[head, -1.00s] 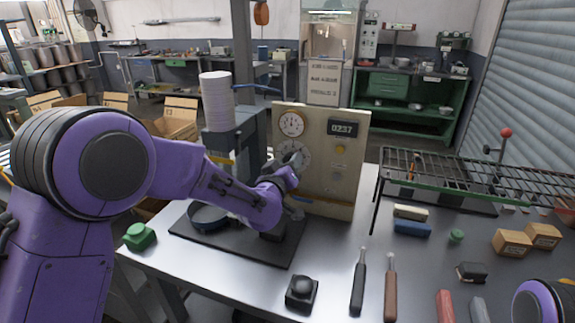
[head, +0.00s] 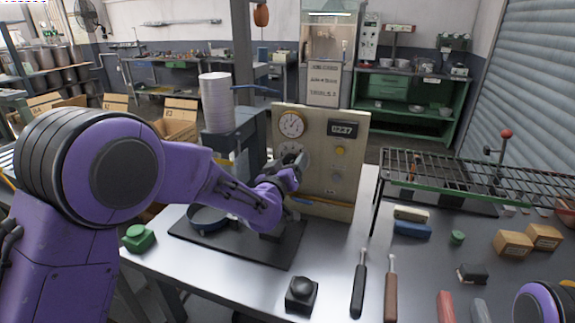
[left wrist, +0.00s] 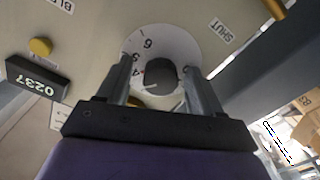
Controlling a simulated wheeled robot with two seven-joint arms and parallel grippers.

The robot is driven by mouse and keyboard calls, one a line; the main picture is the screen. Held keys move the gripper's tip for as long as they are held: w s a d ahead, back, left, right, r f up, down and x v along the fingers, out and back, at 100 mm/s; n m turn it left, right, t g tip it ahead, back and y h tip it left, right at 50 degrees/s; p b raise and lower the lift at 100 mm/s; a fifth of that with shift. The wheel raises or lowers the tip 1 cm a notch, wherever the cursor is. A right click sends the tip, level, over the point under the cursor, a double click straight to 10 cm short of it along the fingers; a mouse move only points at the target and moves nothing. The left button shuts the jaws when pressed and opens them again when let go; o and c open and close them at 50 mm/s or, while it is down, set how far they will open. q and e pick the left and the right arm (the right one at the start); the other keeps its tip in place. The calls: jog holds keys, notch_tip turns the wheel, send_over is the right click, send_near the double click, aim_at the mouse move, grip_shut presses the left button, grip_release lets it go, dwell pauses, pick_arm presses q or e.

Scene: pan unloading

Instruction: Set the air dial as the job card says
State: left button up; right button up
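The air dial (left wrist: 150,45) is a white disc with numbers around a dark round knob (left wrist: 160,72), on a beige panel (head: 335,180). In the left wrist view the fingers of my left gripper (left wrist: 160,85) stand apart, one on each side of the knob, with gaps visible. In the head view my left gripper (head: 298,165) is at the panel and partly covers the dial (head: 291,150). A 6 and smaller numbers show on the dial; its exact setting is unclear. A white lettered card (head: 323,86) hangs behind; I cannot read it reliably. My right gripper is out of view.
The panel also has a round gauge (head: 291,124), a 0237 display (head: 342,129) and a yellow button (head: 340,151). Tools, blocks and a wire rack (head: 470,175) occupy the right side.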

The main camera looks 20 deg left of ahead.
pick_arm(q)
jog(key=shift+s+f, duration=0.1)
jog(key=s+b, duration=0.2)
jog(key=s, duration=0.8)
jog(key=shift+s+a+b, duration=0.15)
jog(key=shift+s+b, duration=0.05)
jog(key=shift+b, duration=0.2)
